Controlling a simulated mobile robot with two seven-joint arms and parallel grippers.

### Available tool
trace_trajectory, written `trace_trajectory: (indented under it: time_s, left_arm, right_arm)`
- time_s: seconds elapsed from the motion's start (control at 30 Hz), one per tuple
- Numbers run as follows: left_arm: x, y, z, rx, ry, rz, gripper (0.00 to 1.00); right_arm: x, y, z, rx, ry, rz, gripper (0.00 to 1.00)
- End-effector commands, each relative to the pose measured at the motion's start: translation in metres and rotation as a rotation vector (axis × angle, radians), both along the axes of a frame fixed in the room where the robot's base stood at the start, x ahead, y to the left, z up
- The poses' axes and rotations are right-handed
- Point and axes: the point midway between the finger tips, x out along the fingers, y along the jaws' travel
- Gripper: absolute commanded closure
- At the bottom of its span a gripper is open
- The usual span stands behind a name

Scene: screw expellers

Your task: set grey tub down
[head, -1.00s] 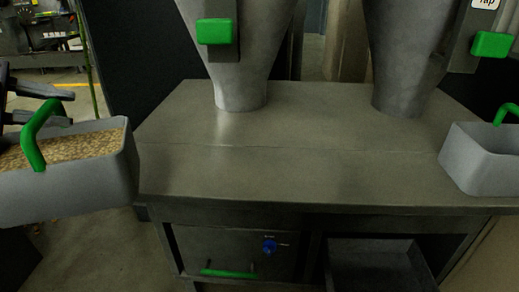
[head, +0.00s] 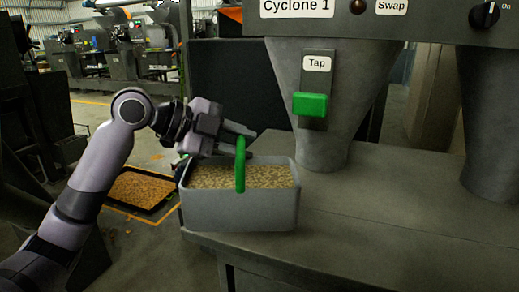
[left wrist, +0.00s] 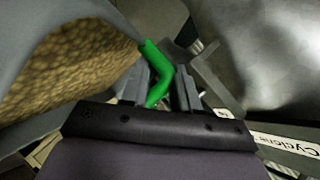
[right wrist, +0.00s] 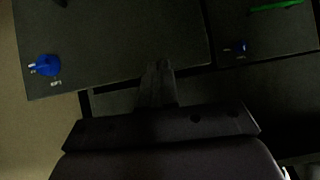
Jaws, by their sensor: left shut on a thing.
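The grey tub (head: 240,212), filled with tan pellets (head: 215,177), is upright in the head view at the left end of the metal table (head: 400,235). I cannot tell whether its base touches the tabletop. My left gripper (head: 243,142) is shut on the tub's green handle (head: 240,172). In the left wrist view the handle (left wrist: 157,70) passes between the fingers, with the pellets (left wrist: 70,65) at left. My right gripper (right wrist: 158,80) shows only in its own dark wrist view; its fingers look closed together with nothing between them.
A grey cone (head: 325,140) with a green tap (head: 310,104) stands just behind and right of the tub. A second cone (head: 490,150) is further right. The tabletop in front of the cones is clear. A grain-filled tray (head: 140,190) lies on the floor at left.

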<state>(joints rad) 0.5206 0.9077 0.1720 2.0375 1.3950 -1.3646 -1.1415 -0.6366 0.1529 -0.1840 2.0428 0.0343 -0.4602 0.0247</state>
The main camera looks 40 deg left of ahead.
Motion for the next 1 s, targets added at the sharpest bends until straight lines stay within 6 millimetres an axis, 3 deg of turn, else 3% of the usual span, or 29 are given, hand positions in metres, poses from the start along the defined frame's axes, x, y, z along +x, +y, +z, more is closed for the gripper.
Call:
trace_trajectory:
  time_s: [0.1,0.3,0.6,0.87,0.9,0.97,1.0]
  left_arm:
    - [0.017,-0.012,0.004,-0.003,-0.003,-0.002,1.0]
    - [0.032,-0.022,0.001,0.0,-0.002,0.0,1.0]
    - [0.032,-0.023,-0.032,-0.002,0.001,0.0,1.0]
    - [0.032,-0.023,-0.035,0.002,0.0,-0.001,1.0]
    - [0.032,-0.023,-0.036,0.003,0.002,-0.001,0.6]
    - [0.032,-0.023,-0.036,0.003,0.002,-0.001,0.43]
    - [0.032,-0.023,-0.036,0.003,0.002,-0.001,0.43]
  right_arm:
    - [0.001,0.0,0.007,0.0,-0.005,0.0,1.0]
    - [0.0,0.0,0.007,-0.002,-0.003,-0.003,1.0]
    - [0.0,-0.001,-0.001,0.0,0.002,-0.006,1.0]
    - [0.0,0.0,0.001,0.002,-0.001,-0.006,1.0]
    - [0.0,0.0,0.002,0.002,-0.001,-0.006,1.0]
    - [0.001,0.0,0.002,0.002,-0.002,-0.006,1.0]
    - [0.0,0.0,0.002,0.001,-0.002,-0.006,1.0]
